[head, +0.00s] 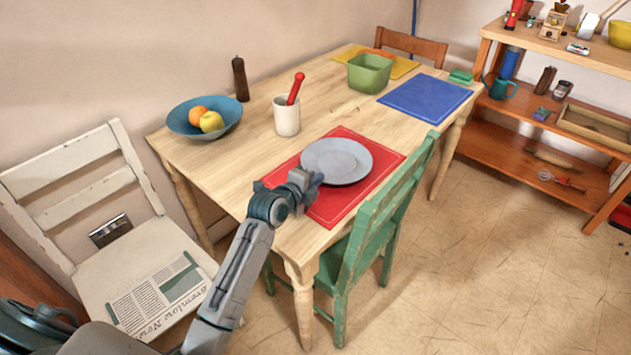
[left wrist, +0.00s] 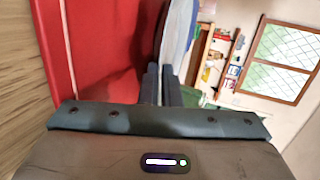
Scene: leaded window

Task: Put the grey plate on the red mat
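The grey plate (head: 337,160) is over the red mat (head: 343,212), within its outline in the head view. I cannot tell whether it rests on the mat or is slightly above it. My left gripper (head: 312,181) is at the plate's near left rim. In the left wrist view its two fingers (left wrist: 161,84) are close together, with the rim of the plate (left wrist: 178,38) between them. The red mat (left wrist: 105,50) fills the left of that view, with a dark shadow on it. My right gripper is not in view.
A white crock (head: 286,117) with a red-handled tool stands behind the mat. A blue bowl (head: 190,128) of fruit, a green bin (head: 369,74) and a blue mat (head: 425,98) are farther off. A green chair (head: 372,235) stands against the near right table edge.

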